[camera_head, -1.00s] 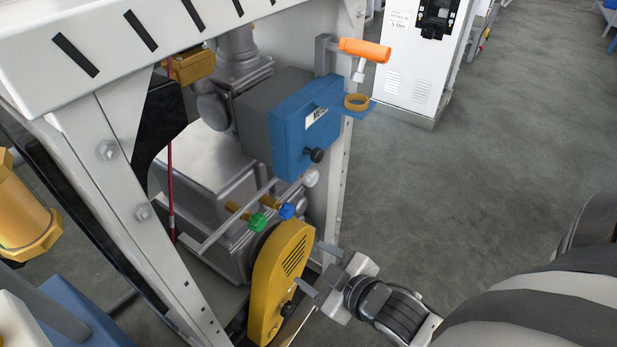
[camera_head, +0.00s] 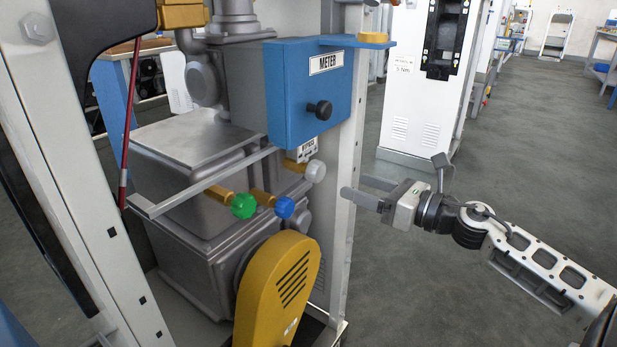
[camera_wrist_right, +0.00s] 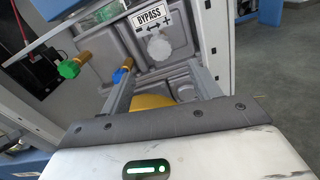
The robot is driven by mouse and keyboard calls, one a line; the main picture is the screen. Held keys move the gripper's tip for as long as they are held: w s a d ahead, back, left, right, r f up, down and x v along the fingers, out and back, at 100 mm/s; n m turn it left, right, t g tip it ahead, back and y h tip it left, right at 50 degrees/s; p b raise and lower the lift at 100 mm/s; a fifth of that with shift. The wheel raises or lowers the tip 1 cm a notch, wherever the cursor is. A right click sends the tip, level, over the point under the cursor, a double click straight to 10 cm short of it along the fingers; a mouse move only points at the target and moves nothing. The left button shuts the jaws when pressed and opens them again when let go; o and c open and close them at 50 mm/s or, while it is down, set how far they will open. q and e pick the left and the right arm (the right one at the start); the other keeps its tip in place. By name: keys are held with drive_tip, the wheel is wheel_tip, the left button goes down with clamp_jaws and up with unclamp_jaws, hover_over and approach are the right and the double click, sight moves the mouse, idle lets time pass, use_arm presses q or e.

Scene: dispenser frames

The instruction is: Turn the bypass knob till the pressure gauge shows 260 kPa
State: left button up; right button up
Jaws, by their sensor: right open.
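The bypass knob (camera_head: 315,171) is pale grey and lobed, on the pump unit below the blue meter box. In the right wrist view the knob (camera_wrist_right: 159,47) sits under a BYPASS label (camera_wrist_right: 150,17) with minus and plus arrows. My right gripper (camera_head: 362,192) is open and empty, to the right of the knob and apart from it, by the frame's white post. In the wrist view its fingers (camera_wrist_right: 163,72) point toward the knob, which shows between and beyond the tips. No pressure gauge face is visible. My left gripper is not in view.
A green knob (camera_head: 243,205) and a blue knob (camera_head: 284,208) stand left of the bypass knob. The blue meter box (camera_head: 290,110) with a black knob is above, the yellow cover (camera_head: 275,295) below. The white post (camera_head: 347,240) stands close. Open floor lies right.

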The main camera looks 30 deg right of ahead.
sight(321, 174)
drive_tip(key=x, duration=1.1)
drive_tip(key=shift+w, duration=0.2)
drive_tip(key=shift+w+a, duration=0.3)
drive_tip(key=shift+w, duration=0.35)
drive_tip(key=c, duration=1)
